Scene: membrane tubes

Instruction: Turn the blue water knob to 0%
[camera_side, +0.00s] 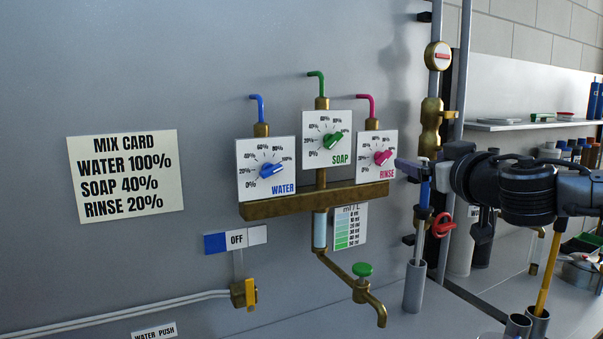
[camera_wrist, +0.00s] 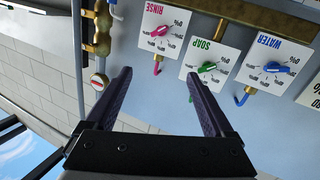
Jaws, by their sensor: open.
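The blue water knob (camera_side: 270,171) is on the left white dial plate, marked WATER (camera_side: 283,188). Its handle lies slanted, with its right end up toward the 100% mark. It also shows in the wrist view (camera_wrist: 277,68), upside down at the right. My gripper (camera_side: 408,168) is at the right of the panel in the side view, beyond the rinse dial and apart from the water knob. In the wrist view my gripper (camera_wrist: 158,76) is open, with nothing between its fingers.
The green soap knob (camera_side: 334,140) and pink rinse knob (camera_side: 382,157) lie between my gripper and the water knob. Pipes rise from the dials. A brass bar (camera_side: 315,201) runs below, with a green-handled tap (camera_side: 362,270). A mix card (camera_side: 125,174) hangs left.

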